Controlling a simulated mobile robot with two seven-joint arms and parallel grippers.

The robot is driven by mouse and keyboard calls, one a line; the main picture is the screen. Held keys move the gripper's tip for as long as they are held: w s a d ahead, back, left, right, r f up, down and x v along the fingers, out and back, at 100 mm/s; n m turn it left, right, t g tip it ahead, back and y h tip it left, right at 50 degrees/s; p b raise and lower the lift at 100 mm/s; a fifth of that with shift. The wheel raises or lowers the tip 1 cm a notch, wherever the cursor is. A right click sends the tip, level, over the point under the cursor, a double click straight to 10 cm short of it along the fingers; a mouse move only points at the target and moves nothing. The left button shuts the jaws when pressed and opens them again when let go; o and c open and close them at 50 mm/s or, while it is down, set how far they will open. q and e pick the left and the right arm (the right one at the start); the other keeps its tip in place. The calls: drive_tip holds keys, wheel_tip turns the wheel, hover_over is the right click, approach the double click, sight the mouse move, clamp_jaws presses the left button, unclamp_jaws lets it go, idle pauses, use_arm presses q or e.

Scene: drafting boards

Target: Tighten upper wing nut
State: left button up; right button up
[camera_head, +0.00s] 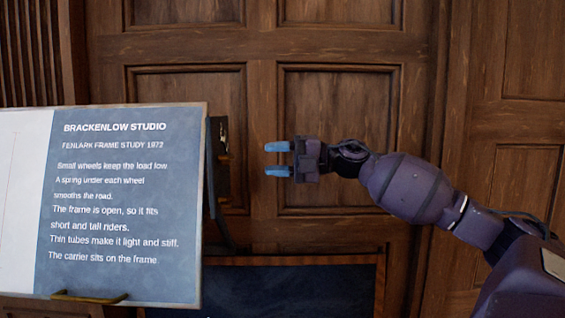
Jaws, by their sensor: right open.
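A drafting board (150,285) with a blue printed sheet stands at the left, seen at a slant. Behind its right edge is a dark upright bracket (214,185) with small brass-coloured parts (224,158) on its side. They are too small and shaded to tell whether one is the upper wing nut. My right gripper (278,159) comes in from the right with its two blue fingertips pointing left. It is open and empty, at about the height of the brass parts and apart from them in the picture. My left gripper is not in view.
Brown wood panelling (340,110) fills the background. A dark, wood-framed panel (300,290) is low in the middle. A brass-coloured holder (90,298) sits at the board's lower edge. The space between my right fingertips and the bracket looks clear.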

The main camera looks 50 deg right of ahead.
drive_tip(key=shift+s+d, duration=0.45)
drive_tip(key=shift+s, duration=0.15)
idle(0.3)
